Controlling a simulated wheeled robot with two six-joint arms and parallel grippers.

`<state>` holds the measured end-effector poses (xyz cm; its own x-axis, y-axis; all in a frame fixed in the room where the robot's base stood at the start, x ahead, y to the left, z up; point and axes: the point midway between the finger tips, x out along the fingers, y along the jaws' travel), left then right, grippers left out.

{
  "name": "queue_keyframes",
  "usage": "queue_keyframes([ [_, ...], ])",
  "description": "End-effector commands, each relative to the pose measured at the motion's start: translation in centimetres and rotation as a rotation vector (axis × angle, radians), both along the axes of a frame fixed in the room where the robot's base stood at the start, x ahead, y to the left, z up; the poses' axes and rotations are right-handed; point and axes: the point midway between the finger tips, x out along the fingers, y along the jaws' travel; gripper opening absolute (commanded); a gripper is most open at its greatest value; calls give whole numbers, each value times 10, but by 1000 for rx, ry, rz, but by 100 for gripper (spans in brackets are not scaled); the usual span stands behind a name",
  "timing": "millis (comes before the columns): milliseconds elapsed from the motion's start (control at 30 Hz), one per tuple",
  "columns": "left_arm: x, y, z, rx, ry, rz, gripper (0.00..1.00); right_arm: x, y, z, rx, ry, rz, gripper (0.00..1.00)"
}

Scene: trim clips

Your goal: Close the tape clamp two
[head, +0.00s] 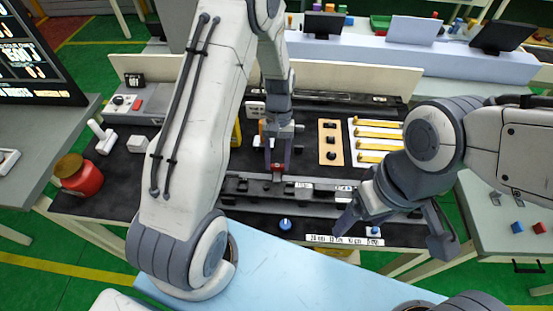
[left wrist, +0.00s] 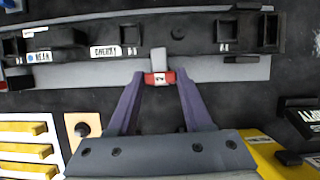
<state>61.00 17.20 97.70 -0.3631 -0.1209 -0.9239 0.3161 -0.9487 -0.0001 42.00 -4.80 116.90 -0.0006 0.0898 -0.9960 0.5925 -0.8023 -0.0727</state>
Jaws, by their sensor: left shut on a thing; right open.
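My left gripper (head: 277,168) points down at the black rail fixture (head: 240,186) on the dark bench mat. In the left wrist view the left gripper (left wrist: 160,80) is shut on a small red clamp piece (left wrist: 170,78) with a white mark on it, too small to read. A grey tab (left wrist: 158,60) stands between the red piece and the rail (left wrist: 200,34). I cannot tell whether the clamp is closed. My right gripper (head: 395,230) is open and empty, over the front right of the bench.
A wooden board with black knobs (head: 331,143) and a white tray with yellow strips (head: 375,135) lie behind the rail. A red jar (head: 80,176) stands at the left. A blue knob (head: 285,224) and a label strip (head: 343,240) are near the front edge.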

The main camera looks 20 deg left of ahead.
Motion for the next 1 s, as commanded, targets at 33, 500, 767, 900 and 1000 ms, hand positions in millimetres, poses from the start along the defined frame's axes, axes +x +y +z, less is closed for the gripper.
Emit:
queue_keyframes([
  [33,-1,0,1,0,3,-17,0,0,0,1,0,0,0,80],
  [500,-1,0,0,0,3,-61,0,0,0,1,0,0,0,80],
  [767,-1,0,1,-1,3,-60,80,0,0,1,0,0,0,80],
  [900,0,0,0,0,2,-59,80,0,0,1,0,0,0,80],
  [1000,0,0,0,0,1,-57,80,0,0,1,0,0,0,80],
])
